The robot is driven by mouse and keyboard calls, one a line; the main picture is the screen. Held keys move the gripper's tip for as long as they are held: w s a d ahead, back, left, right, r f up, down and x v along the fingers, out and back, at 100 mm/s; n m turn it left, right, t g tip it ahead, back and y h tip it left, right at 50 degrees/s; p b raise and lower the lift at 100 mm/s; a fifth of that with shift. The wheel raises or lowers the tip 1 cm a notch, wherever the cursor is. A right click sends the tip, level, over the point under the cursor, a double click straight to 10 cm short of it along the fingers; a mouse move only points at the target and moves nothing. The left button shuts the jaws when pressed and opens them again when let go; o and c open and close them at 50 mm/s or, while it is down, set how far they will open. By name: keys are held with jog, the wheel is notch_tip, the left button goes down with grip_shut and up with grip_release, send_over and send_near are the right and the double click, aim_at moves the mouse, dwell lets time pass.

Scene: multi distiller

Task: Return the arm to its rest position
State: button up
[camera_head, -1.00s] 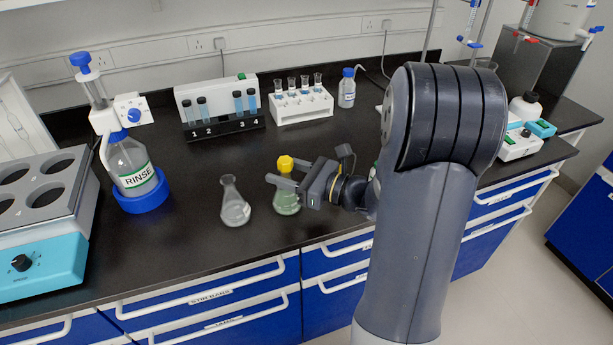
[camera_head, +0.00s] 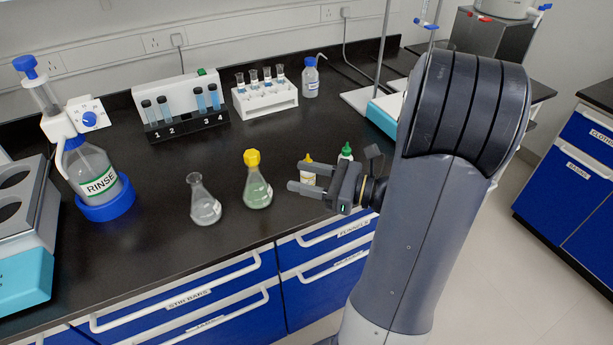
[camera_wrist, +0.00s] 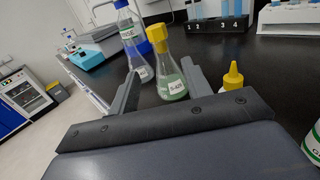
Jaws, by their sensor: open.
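My gripper (camera_head: 304,182) is open and empty above the front part of the black bench. Its fingers point left, toward a conical flask with a yellow stopper (camera_head: 257,186). The flask holds green liquid and stands upright, apart from the fingertips. In the wrist view the same flask (camera_wrist: 172,82) shows beyond the gap between my two fingers (camera_wrist: 160,85). My arm comes in from the right and hides part of the bench behind it.
A clear flask (camera_head: 205,205) stands left of the green one. A yellow-capped bottle (camera_head: 308,172) and a green-capped bottle (camera_head: 346,154) stand close behind my gripper. The rinse bottle (camera_head: 95,170) is at left. Tube racks (camera_head: 190,127) stand at the back. Free bench lies in the middle.

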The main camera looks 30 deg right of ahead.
aim_at(259, 167)
dwell(0.5)
jog(key=x, duration=1.2)
jog(key=shift+f, duration=0.2)
jog(key=shift+r+p, duration=0.2)
jog(key=shift+p, duration=0.1)
